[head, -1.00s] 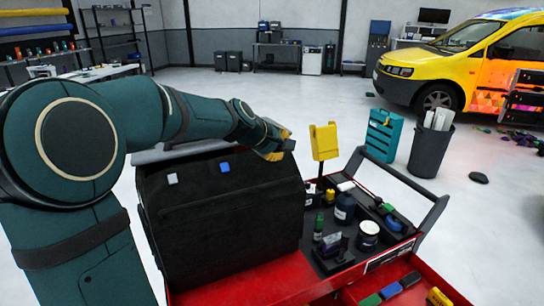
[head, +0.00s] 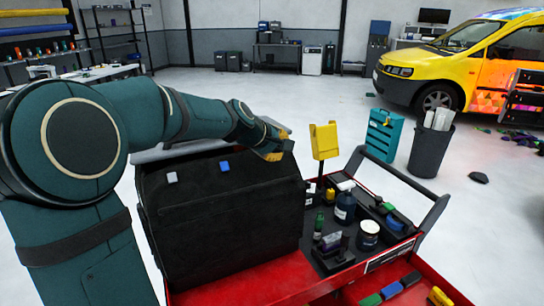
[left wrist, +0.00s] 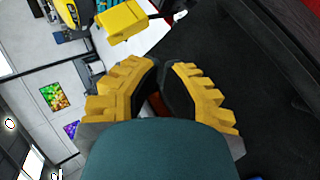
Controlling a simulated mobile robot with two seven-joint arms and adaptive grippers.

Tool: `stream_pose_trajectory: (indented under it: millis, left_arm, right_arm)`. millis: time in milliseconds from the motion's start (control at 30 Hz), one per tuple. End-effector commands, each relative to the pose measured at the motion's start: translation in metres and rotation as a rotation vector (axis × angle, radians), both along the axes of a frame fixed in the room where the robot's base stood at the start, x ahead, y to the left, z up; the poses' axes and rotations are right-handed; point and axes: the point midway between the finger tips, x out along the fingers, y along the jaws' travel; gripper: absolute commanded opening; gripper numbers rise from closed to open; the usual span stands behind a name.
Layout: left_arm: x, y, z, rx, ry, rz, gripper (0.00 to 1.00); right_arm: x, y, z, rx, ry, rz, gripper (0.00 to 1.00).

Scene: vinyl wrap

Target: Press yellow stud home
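A black padded panel (head: 225,210) stands upright on the red cart, with a white stud (head: 172,177) and a blue stud (head: 224,166) near its top edge. I cannot make out a separate yellow stud; my gripper hides the panel's upper right corner in the head view. My left gripper (head: 279,152), with yellow fingers, is at that corner; contact is unclear. In the left wrist view its fingers (left wrist: 162,75) come together at the tips with nothing visible held, and the dark panel (left wrist: 255,95) lies to their right. My right gripper is not in view.
A yellow holder (head: 324,141) on a post stands just right of my left gripper. The cart's black tray (head: 335,262) holds bottles and jars. A teal holder (head: 383,135), a grey bin (head: 430,150) and a yellow van (head: 460,60) stand beyond.

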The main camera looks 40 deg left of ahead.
Motion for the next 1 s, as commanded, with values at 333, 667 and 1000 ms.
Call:
stream_pose_trajectory:
  millis: [333, 667, 1000]
  left_arm:
    - [0.0002, 0.0003, 0.0001, 0.0, -0.001, 0.0, 0.0]
    - [0.001, 0.0021, -0.0025, 0.0, 0.0, 0.0, 0.0]
    - [0.002, 0.0044, -0.0053, 0.0, -0.001, 0.0, 0.0]
  right_arm:
    - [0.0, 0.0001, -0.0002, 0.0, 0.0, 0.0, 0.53]
    - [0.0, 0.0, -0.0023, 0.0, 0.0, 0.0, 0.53]
    - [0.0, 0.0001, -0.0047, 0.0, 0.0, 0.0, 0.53]
